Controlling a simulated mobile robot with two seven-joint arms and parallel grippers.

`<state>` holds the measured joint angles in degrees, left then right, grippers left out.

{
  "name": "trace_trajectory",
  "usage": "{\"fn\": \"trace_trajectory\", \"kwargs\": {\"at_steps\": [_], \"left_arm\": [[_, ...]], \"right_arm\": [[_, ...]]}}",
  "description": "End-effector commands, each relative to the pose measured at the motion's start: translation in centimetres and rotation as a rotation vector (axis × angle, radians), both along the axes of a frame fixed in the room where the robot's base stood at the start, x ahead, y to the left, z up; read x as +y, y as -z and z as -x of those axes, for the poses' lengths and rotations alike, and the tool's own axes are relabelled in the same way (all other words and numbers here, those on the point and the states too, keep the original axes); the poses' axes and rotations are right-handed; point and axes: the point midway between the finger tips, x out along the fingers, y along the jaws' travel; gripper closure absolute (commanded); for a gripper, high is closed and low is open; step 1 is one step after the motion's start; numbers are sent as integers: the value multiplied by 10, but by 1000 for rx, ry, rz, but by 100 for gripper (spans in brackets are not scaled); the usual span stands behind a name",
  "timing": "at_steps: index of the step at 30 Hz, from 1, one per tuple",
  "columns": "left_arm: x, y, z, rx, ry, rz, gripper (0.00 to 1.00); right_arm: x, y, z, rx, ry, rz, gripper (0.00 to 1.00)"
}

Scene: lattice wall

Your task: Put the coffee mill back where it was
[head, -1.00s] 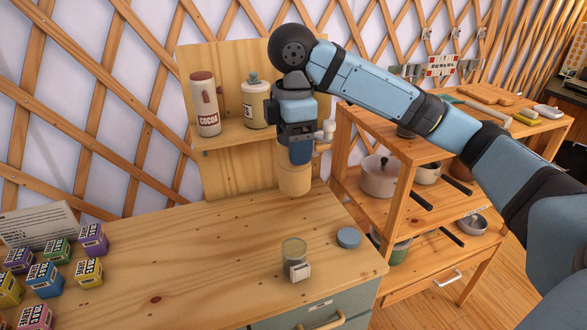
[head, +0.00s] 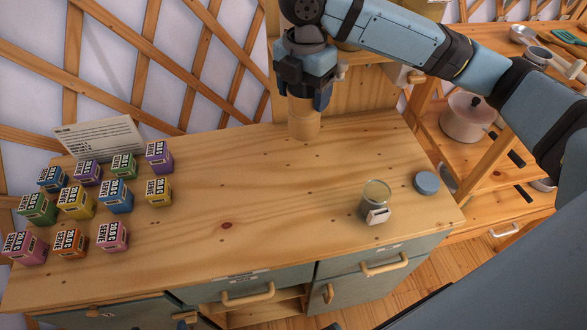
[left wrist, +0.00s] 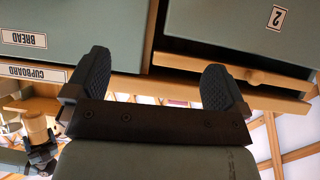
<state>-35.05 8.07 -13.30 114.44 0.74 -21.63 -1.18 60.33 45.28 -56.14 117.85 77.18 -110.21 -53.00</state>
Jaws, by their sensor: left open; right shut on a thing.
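The coffee mill shows as a pale wooden cylinder (head: 304,120) at the back edge of the wooden counter (head: 240,190), in front of the upright back board. My right gripper (head: 303,88) is shut on its upper part from above and hides it. I cannot tell whether the mill's base touches the counter. The mill also seems to show at the lower left of the left wrist view (left wrist: 36,128). My left gripper (left wrist: 155,90) is open and empty in the left wrist view, close to the drawer fronts. It is out of the head view.
A glass jar (head: 375,200) with a label and a blue lid (head: 426,183) stand on the counter's right. Several coloured boxes (head: 115,195) and a card (head: 100,138) are at the left. The middle is clear. A shelf unit with a pot (head: 467,118) stands at the right.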

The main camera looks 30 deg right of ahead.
Motion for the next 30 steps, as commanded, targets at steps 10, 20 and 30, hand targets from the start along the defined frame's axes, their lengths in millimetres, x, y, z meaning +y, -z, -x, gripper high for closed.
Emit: {"fn": "trace_trajectory", "kwargs": {"at_steps": [10, 20, 30], "left_arm": [[-3, 4, 6, 14, 4, 3, 0], [-2, 0, 3, 8, 1, 2, 0], [-2, -3, 2, 5, 0, 2, 0]], "right_arm": [[0, 88, 2, 6, 0, 2, 70], [0, 146, 1, 2, 0, 0, 70], [0, 183, 1, 3, 1, 1, 70]]}}
